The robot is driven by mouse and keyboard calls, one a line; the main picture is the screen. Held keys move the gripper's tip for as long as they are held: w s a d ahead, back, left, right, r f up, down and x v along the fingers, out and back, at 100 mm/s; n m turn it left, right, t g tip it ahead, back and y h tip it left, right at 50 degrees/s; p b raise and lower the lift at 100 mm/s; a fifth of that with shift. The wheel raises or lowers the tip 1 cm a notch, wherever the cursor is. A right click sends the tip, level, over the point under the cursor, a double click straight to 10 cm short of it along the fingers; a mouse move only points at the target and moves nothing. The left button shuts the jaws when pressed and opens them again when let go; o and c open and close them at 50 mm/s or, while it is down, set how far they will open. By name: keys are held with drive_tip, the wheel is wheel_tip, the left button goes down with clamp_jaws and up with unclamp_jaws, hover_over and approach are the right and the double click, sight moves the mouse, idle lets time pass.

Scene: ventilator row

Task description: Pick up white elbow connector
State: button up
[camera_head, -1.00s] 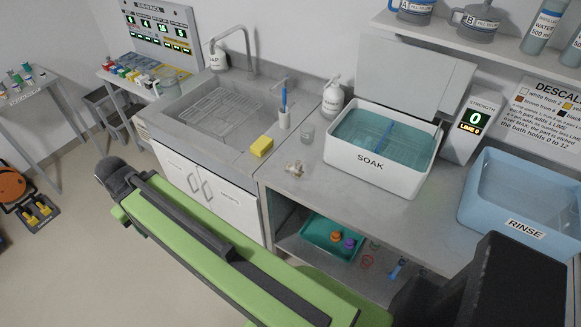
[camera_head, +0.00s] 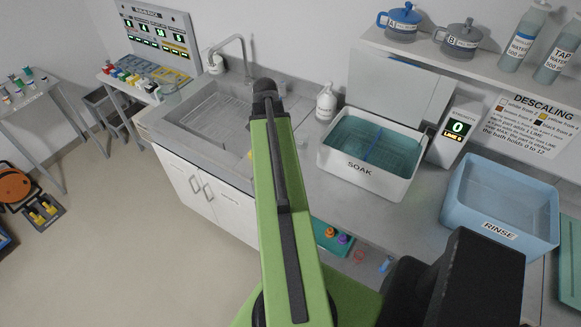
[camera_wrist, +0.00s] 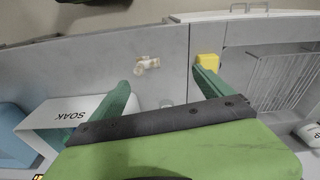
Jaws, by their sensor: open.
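The white elbow connector (camera_wrist: 147,64), off-white with brownish patches, lies on the grey counter in the wrist view. It is just beyond my fingertips, nearer the left finger. In the head view I cannot make it out; my green arm covers part of the counter there. My gripper (camera_wrist: 161,82) is open, with its two green fingers spread and nothing between them but the counter and a faint clear cup.
A white SOAK bath (camera_head: 358,168) stands right of my arm, with a blue RINSE tub (camera_head: 500,230) farther right. The sink (camera_head: 205,120) is on the left. A yellow sponge (camera_wrist: 208,61) lies by the right finger. A soap bottle (camera_head: 326,102) stands behind.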

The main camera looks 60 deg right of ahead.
drive_tip(key=s+d+m, duration=0.2)
drive_tip(key=s+d, duration=0.1)
drive_tip(key=s, duration=0.1)
drive_tip(key=shift+n, duration=0.3)
drive_tip(key=f+b, duration=0.4)
drive_tip(key=d+f+b, duration=0.1)
drive_tip(key=f+b, duration=0.2)
drive_tip(key=b, duration=0.1)
drive_tip(key=f+b, duration=0.4)
drive_tip(key=shift+w+d+f, duration=0.25)
drive_tip(key=shift+f, duration=0.05)
drive_tip(key=shift+r, duration=0.15)
wheel_tip(320, 180, down, 6)
drive_tip(key=b, duration=0.5)
drive_tip(key=shift+r, duration=0.4)
drive_tip(key=c, duration=1.4)
